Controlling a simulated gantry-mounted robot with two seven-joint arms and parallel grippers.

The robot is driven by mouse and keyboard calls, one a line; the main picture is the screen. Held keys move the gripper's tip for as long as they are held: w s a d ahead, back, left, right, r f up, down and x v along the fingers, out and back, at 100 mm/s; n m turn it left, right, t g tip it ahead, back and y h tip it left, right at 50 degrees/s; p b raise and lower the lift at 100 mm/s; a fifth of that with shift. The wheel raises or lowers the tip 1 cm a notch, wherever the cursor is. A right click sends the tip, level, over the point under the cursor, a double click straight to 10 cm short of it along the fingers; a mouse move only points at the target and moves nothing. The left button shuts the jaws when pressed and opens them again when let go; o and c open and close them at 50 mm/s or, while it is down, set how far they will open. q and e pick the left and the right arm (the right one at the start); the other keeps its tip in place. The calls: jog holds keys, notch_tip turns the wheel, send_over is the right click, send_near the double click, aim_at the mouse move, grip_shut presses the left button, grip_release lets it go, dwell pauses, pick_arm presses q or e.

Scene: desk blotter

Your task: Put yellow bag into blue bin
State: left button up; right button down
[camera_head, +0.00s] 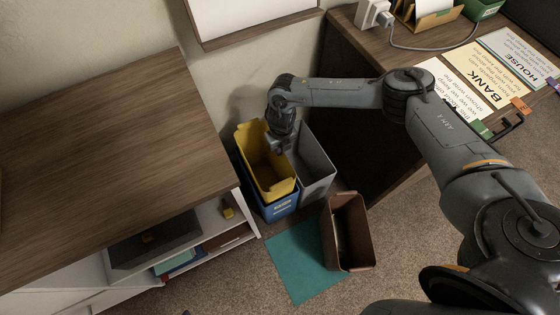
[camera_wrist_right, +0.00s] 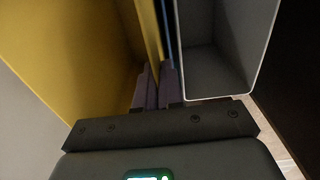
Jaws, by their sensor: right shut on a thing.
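The yellow bag (camera_head: 257,148), an open-topped box-like liner, sits in the blue bin (camera_head: 278,209), with its upper part standing above the bin's rim. My right gripper (camera_head: 276,147) is at the bag's right edge, beside the grey bin. In the right wrist view its fingers (camera_wrist_right: 157,92) are shut on the wall of the yellow bag (camera_wrist_right: 90,50). A thin strip of the blue bin (camera_wrist_right: 168,35) shows just right of that wall. The fingertips are partly hidden in the head view. My left gripper is not in view.
A grey bin (camera_head: 318,165) stands close on the right; it also shows in the wrist view (camera_wrist_right: 225,45). A brown bin (camera_head: 347,230) stands in front, beside a teal mat (camera_head: 298,262). A wooden-topped shelf (camera_head: 110,150) is left, a desk (camera_head: 350,50) right.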

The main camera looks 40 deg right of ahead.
aim_at(280, 158)
jog(key=shift+f+b, duration=0.65)
jog(key=shift+f, duration=1.1)
notch_tip(280, 158, down, 4)
jog(key=shift+r+b, duration=0.15)
jog(key=shift+b, duration=0.95)
